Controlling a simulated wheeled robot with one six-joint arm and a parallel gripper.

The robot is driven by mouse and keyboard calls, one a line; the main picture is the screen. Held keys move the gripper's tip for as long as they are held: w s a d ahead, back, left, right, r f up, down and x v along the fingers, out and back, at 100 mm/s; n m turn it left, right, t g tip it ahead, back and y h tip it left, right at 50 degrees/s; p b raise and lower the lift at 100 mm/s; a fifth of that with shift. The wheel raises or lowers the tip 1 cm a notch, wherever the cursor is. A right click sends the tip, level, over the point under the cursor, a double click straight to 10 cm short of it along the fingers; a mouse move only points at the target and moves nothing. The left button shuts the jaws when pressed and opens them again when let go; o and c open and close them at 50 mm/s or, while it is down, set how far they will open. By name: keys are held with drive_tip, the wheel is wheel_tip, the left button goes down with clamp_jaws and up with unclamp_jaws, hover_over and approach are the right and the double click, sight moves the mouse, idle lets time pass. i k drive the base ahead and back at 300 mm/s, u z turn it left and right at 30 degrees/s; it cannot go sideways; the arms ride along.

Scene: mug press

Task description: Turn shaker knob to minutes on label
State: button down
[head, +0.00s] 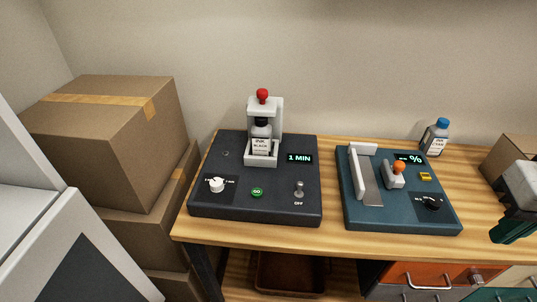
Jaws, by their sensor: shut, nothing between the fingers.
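The shaker (235,207) is a dark box at the left of the bench. Its white knob (217,185) sits at the front left, with dial print too small to read. A bottle (262,128) stands upright in the grey holder, under a red-topped clamp. Its label (262,146) reads "INK BLACK"; the smaller line below is not legible. The display (299,158) shows "1 MIN". My gripper (507,232), with dark green fingers, is at the far right edge, partly cut off. It is shut and empty, well away from the knob.
The shaker also has a green GO button (257,192) and a lever switch (299,188) above "OFF". A teal machine (385,218) with an orange-knobbed lever stands to its right. A blue-capped bottle (436,137) is behind it. Cardboard boxes (110,140) stand left.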

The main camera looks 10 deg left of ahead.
sight(216, 185)
drive_tip(key=z, duration=0.1)
drive_tip(key=k, duration=0.3)
drive_tip(key=u, duration=0.35)
drive_tip(key=i, duration=0.2)
drive_tip(key=u, duration=0.9)
